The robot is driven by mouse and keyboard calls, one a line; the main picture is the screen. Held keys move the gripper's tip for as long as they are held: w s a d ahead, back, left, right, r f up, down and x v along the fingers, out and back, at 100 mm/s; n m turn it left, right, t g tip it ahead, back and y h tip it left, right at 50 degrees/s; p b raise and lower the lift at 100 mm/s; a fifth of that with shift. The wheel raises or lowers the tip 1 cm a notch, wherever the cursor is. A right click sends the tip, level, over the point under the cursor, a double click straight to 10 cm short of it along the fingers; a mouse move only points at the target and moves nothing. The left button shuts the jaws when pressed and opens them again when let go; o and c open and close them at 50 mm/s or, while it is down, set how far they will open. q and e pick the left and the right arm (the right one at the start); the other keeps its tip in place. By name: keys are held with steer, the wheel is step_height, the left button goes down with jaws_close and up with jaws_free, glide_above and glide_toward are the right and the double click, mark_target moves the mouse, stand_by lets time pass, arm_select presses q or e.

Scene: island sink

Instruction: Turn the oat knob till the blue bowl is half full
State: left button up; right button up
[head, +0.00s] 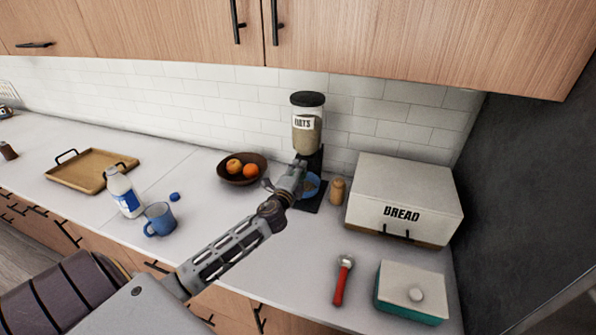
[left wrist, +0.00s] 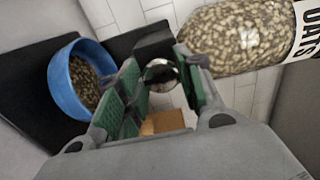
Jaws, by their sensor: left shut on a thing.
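The oat dispenser (head: 306,135) stands against the tiled wall, a clear hopper with a black lid and base; its OATS label also shows in the left wrist view (left wrist: 305,28). My left gripper (head: 296,173) is at the dispenser's front, its fingers shut on the round metallic knob (left wrist: 161,74). The blue bowl (head: 313,188) sits on the dispenser's black base, partly hidden by my gripper in the head view. In the left wrist view the bowl (left wrist: 62,88) has oats (left wrist: 87,82) in it, lying below the rim. No falling oats are visible. My right gripper is not in view.
A bread box (head: 402,185) and small wooden shaker (head: 337,191) stand right of the dispenser. A fruit bowl (head: 231,177) is left. A blue mug (head: 160,218), milk bottle (head: 124,195) and tray (head: 84,172) are further left. A red-handled tool (head: 341,285) and teal box (head: 410,307) lie in front.

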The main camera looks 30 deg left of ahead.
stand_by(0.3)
arm_select(q)
steer(key=o, duration=1)
steer(key=shift+o, duration=0.2)
steer(key=shift+s, duration=0.1)
steer(key=shift+s+d, duration=0.1)
steer(key=v, duration=1.1)
steer(key=shift+s, duration=0.25)
steer(key=shift+f, duration=0.1)
